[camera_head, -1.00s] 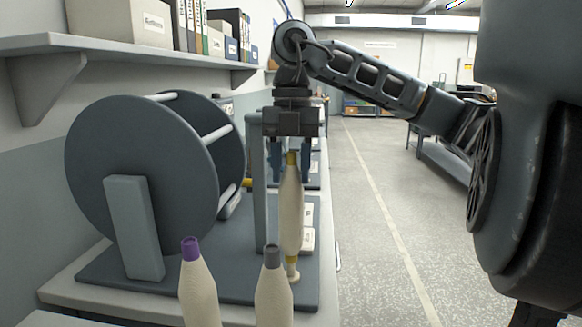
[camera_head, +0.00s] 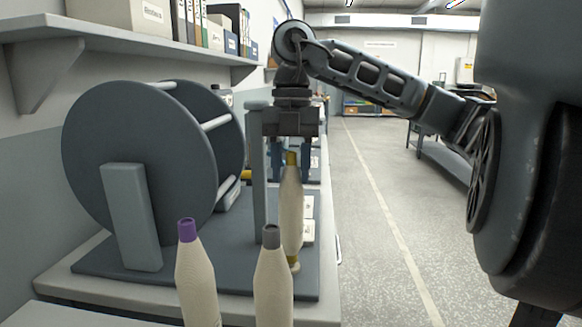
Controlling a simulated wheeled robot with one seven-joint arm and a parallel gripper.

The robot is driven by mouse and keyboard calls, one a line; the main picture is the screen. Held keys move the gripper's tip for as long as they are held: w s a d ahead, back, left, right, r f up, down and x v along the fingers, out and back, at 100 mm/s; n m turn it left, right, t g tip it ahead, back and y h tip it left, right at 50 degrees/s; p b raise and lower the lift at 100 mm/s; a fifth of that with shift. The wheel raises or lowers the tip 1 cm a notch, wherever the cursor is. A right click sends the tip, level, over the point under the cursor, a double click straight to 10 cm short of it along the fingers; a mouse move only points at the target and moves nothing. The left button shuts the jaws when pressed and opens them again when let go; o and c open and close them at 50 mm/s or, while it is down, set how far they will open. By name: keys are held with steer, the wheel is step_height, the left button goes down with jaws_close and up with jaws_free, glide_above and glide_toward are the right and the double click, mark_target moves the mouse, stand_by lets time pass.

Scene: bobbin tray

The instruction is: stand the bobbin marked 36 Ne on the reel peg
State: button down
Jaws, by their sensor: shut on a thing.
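My gripper (camera_head: 291,172) is shut on the yellow top of a cream bobbin (camera_head: 291,205). The bobbin hangs upright over the dark base plate of the winding stand. Its lower end is directly above or around a small pale foot (camera_head: 294,267), which looks like the reel peg's base. The near grey-topped bobbin partly hides that spot, so I cannot tell whether the bobbin is seated. No count marking is readable on it. A purple-topped bobbin (camera_head: 198,280) and a grey-topped bobbin (camera_head: 272,282) stand in front.
A large grey reel (camera_head: 135,150) stands left on the base plate (camera_head: 235,268). A grey upright post (camera_head: 258,180) is close to the left of the held bobbin. A shelf (camera_head: 120,35) with boxes and binders runs above. The floor (camera_head: 395,220) to the right is clear.

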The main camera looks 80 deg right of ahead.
steer(key=shift+f+b, duration=0.55)
steer(key=shift+f, duration=0.1)
steer(key=c, duration=0.5)
jaws_free()
steer(key=shift+r, duration=0.1)
steer(key=r, duration=0.5)
steer(key=d+r, duration=0.1)
steer(key=r, duration=0.1)
steer(key=shift+r, duration=0.25)
